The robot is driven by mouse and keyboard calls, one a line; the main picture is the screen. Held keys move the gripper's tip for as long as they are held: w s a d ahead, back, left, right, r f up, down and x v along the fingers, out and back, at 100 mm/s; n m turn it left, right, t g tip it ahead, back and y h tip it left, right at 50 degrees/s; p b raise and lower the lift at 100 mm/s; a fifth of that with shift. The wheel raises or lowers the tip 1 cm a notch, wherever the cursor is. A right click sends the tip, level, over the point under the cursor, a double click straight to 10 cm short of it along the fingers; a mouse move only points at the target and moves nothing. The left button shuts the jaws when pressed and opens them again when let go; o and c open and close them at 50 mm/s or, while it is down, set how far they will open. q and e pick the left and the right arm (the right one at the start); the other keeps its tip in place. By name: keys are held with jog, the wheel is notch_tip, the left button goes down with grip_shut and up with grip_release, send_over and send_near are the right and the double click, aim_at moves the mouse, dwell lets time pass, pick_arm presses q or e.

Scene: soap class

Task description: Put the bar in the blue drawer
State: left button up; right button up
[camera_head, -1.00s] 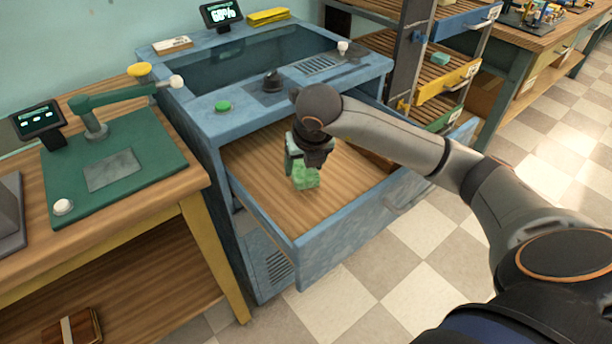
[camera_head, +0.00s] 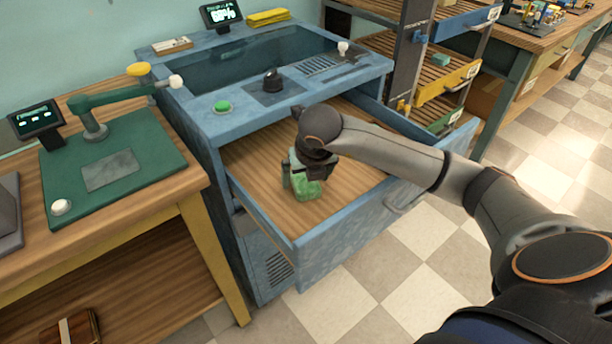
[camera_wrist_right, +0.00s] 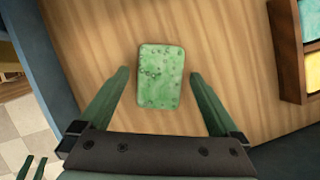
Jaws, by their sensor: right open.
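The green speckled bar (camera_wrist_right: 162,77) lies flat on the wooden floor of the open blue drawer (camera_head: 372,214). In the head view the bar (camera_head: 306,189) shows just below my right gripper (camera_head: 303,180), partly hidden by it. In the right wrist view the two green fingers of my right gripper (camera_wrist_right: 160,85) stand apart, one on each side of the bar, with a gap on both sides. The gripper is open and holds nothing.
The blue cabinet (camera_head: 217,122) stands above the drawer, with a green button and a black knob on top. A wooden table (camera_head: 180,195) with a green mat (camera_head: 145,170) is at left. The right wrist view shows a wooden divided tray (camera_wrist_right: 288,50) inside the drawer.

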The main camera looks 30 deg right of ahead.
jog(key=shift+r, duration=0.1)
jog(key=shift+r, duration=0.3)
jog(key=p+v, duration=0.1)
jog(key=v, duration=1)
jog(key=shift+s+r+p, duration=0.2)
jog(key=shift+s+p, duration=0.05)
jog(key=shift+p, duration=0.15)
